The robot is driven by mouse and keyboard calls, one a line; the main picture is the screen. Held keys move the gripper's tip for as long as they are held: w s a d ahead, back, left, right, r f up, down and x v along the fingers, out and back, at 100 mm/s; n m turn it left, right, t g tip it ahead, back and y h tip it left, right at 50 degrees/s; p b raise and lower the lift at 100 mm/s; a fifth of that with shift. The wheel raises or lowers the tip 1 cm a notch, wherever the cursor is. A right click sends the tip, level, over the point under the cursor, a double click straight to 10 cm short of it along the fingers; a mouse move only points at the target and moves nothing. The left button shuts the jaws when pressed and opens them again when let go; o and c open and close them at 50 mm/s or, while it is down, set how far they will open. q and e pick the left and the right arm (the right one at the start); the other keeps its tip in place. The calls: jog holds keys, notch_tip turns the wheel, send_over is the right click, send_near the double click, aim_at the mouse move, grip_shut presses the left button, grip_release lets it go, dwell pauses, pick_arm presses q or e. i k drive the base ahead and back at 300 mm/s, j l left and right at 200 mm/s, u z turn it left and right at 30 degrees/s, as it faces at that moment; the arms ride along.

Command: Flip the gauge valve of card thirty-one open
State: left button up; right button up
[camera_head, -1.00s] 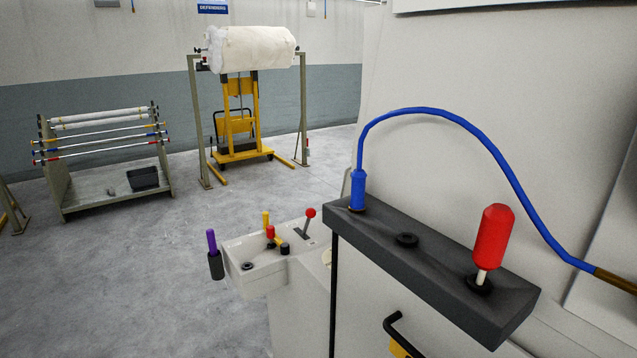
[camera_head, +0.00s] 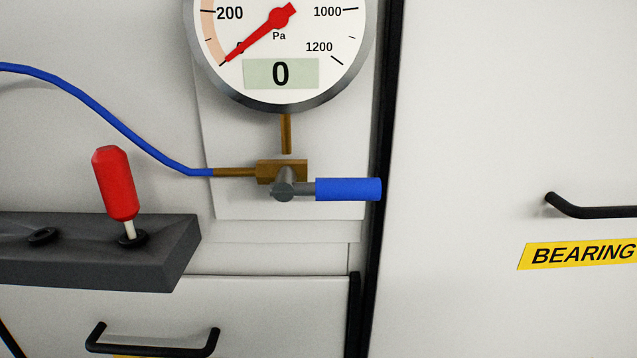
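The gauge valve (camera_head: 282,172) is a brass body with a grey pivot and a blue lever handle (camera_head: 348,189). The lever points right, level, in line with the brass pipe. A blue hose (camera_head: 110,118) joins the brass pipe on the valve's left. Above it, a round white gauge (camera_head: 281,40) has a red needle at its low end, and its display reads 0 Pa. The gauge's top is cut off by the frame. Neither of my grippers shows in the head view.
Black door handles (camera_head: 150,345) project at lower left and at right. A yellow BEARING label (camera_head: 580,253) is on the right panel.

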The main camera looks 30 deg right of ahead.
aim_at(285, 186)
jog(key=z, duration=1.1)
